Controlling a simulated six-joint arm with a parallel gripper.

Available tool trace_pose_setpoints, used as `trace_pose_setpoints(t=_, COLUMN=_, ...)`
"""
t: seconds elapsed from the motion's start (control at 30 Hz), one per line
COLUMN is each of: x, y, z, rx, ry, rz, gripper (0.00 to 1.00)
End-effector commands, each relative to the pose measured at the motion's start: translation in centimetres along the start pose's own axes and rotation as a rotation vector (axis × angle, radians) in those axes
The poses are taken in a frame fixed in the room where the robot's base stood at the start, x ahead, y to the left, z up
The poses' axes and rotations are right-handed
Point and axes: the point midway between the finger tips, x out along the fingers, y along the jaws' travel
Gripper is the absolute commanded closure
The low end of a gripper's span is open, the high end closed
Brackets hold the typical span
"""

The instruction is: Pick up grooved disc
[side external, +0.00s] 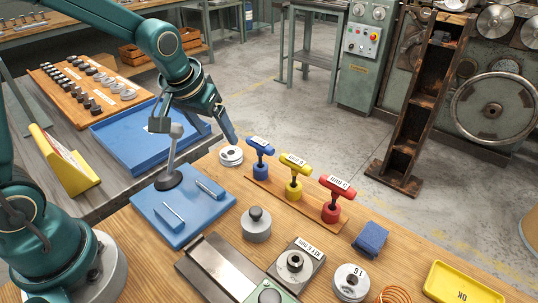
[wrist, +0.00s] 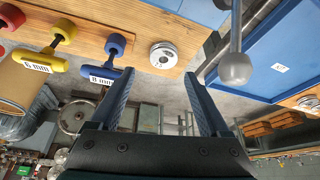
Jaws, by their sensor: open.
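A silvery disc (side external: 231,155) with a dark centre hole and what looks like a groove round its side lies flat on the wooden table, near its far edge. It also shows in the wrist view (wrist: 163,55), top centre, beyond my fingertips and roughly between their lines. My gripper (side external: 195,132) is open and empty, above and to the left of the disc in the side view, apart from it. Both fingers (wrist: 158,75) show in the wrist view. Another similar disc with a label (side external: 350,282) lies at the front right.
A grey ball-topped stand (side external: 175,152) rises from a blue mat (side external: 166,218) close to my gripper; its ball (wrist: 235,70) is beside one finger. Blue (side external: 260,146), yellow (side external: 294,164) and red (side external: 336,187) T-handled tools stand right of the disc. A blue tray (side external: 128,152) lies left.

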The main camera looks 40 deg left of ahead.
Motion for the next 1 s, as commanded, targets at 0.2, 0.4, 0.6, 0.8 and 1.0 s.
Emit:
trace_pose_setpoints(t=0.2, x=4.1, y=-0.6, z=-1.0, rx=-0.040, ry=-0.020, rz=-0.014, gripper=0.20)
trace_pose_setpoints(t=0.4, x=5.5, y=-0.7, z=-1.2, rx=-0.052, ry=-0.023, rz=-0.017, gripper=0.20)
trace_pose_setpoints(t=0.6, x=7.2, y=-0.7, z=-1.2, rx=-0.053, ry=-0.026, rz=-0.017, gripper=0.20)
trace_pose_setpoints(t=0.8, x=9.3, y=-0.8, z=-1.1, rx=-0.052, ry=-0.025, rz=-0.016, gripper=0.20)
trace_pose_setpoints(t=1.0, x=10.4, y=-0.8, z=-1.1, rx=-0.052, ry=-0.023, rz=-0.015, gripper=0.20)
